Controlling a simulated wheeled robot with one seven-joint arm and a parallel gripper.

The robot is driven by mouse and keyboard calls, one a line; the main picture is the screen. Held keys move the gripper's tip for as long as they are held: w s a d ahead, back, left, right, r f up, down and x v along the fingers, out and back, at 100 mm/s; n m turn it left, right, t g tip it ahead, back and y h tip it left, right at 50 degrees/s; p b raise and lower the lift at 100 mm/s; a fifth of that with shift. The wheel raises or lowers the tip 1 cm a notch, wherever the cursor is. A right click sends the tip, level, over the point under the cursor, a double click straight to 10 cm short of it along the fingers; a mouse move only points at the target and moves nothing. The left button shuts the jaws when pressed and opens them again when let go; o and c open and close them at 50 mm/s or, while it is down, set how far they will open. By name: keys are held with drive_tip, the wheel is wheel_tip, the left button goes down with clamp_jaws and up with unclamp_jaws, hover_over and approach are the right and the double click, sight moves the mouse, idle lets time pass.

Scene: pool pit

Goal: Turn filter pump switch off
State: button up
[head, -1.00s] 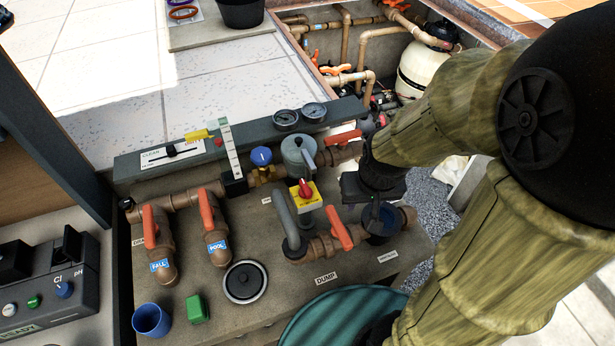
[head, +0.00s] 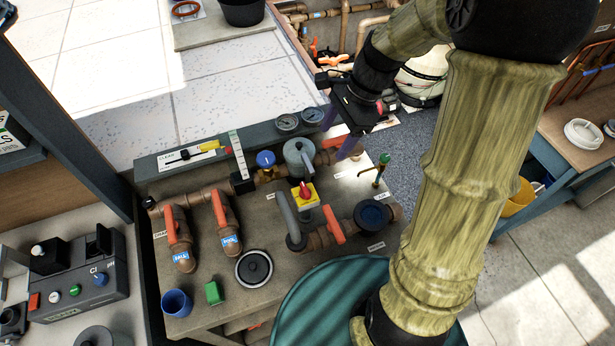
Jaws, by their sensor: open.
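A red rotary knob on a yellow plate (head: 305,194) sits amid the pipework on the grey bench, beside a bent grey pipe. It looks like the pump switch, but its label is too small to read. My gripper (head: 338,131) hangs beyond and to the right of the knob, over the bench's back edge near the gauges. Its dark purple fingers are apart, point down and hold nothing. The knob is in plain view and nothing touches it.
Orange-handled valves (head: 222,208) stand left of the knob, with another (head: 334,224) to its right. A blue cup (head: 177,303) and green block (head: 213,293) stand at the front.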

sight(305, 188)
drive_tip(key=shift+f, duration=0.15)
drive_tip(key=p+x, duration=0.2)
drive_tip(key=x, duration=1.5)
drive_tip(key=shift+f+p, duration=0.15)
drive_tip(key=shift+p, duration=0.25)
drive_tip(key=shift+s, duration=0.1)
drive_tip(key=c, duration=1)
